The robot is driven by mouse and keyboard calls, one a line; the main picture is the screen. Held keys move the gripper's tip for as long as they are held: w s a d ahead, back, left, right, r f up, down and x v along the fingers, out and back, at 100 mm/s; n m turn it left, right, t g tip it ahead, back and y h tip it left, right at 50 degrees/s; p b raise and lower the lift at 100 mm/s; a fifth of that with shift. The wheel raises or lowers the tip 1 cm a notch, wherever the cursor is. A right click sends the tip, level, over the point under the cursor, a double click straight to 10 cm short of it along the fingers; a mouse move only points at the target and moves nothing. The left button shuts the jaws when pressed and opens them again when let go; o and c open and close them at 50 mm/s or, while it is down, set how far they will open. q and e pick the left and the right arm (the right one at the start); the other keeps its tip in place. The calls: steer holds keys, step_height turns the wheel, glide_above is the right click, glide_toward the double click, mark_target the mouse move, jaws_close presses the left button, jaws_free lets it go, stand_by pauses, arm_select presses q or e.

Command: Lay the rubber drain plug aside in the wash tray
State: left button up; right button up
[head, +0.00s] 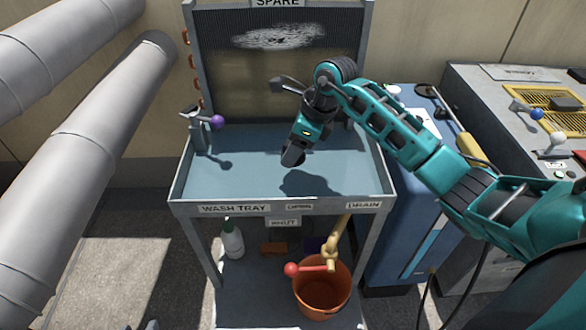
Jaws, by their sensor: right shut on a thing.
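The wash tray (245,170) is a shallow blue-grey basin on a metal stand in the middle of the head view, labelled WASH TRAY at its front left and DRAIN at its front right. My right gripper (293,156) reaches in from the right and points down over the middle of the tray. It is shut on a small dark thing at its tips, which appears to be the rubber drain plug, mostly hidden by the fingers. A dark shadow lies on the tray floor below, so the gripper seems above the floor.
A tap with a purple knob (217,122) stands at the tray's left. A mesh panel (275,70) rises behind. Below are an orange bucket (322,290), a red-knobbed valve (291,269) and a white bottle (232,240). Grey pipes (95,130) fill the left; the tray's left floor is clear.

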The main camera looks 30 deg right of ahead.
mark_target(294, 177)
steer(key=shift+f+b, duration=0.55)
steer(key=shift+f, duration=2.3)
steer(key=shift+f, duration=0.1)
steer(key=o, duration=1)
steer(key=shift+o, duration=0.2)
steer(key=shift+r, duration=0.35)
steer(key=p+v, duration=0.2)
steer(key=v, duration=0.9)
steer(key=shift+s+d+r+p, duration=0.15)
steer(key=shift+s+r+p, duration=0.05)
steer(key=shift+r+p, duration=0.1)
